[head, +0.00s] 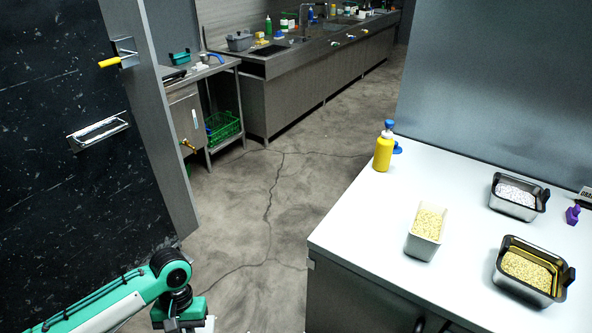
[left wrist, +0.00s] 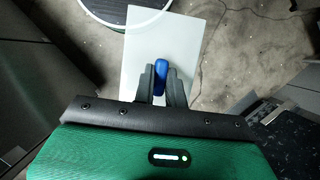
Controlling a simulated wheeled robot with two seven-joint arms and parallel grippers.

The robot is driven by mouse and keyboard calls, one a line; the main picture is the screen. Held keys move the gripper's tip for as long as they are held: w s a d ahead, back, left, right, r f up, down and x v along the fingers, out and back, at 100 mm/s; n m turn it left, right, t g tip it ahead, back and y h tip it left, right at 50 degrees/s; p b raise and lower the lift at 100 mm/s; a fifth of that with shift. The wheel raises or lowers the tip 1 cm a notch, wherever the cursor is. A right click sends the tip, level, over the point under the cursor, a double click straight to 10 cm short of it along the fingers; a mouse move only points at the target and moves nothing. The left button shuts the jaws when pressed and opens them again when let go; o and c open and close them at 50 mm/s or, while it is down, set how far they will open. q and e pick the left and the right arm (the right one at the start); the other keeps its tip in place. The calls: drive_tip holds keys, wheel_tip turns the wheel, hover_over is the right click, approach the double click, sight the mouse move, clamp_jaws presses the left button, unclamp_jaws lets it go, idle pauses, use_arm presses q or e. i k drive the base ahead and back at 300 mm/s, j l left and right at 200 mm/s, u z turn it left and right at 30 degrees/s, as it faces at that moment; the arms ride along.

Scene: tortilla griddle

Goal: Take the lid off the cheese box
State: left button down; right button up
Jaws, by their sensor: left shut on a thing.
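A pale lid (left wrist: 188,32) with a blue handle (left wrist: 160,75) shows in the left wrist view. My left gripper (left wrist: 159,72) is shut on the blue handle, with a dark finger on each side of it. The lid hangs over the grey floor, away from the counter. In the head view my left arm reaches in at the bottom left; its fingers and the lid are out of that view. A narrow open box (head: 424,249) of pale yellow shreds, likely the cheese box, stands uncovered on the white counter. My right gripper is not in view.
The counter (head: 370,225) also holds a yellow bottle (head: 383,154), a metal pan of white bits (head: 514,209), a metal pan of yellow bits (head: 518,290) and a purple item (head: 572,215). Floor (head: 250,220) is clear between counter and dark panel (head: 60,180).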

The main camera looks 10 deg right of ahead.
sight(427, 228)
drive_tip(key=l+z, duration=0.2)
drive_tip(key=z, duration=1.4)
drive_tip(key=k+l, duration=0.05)
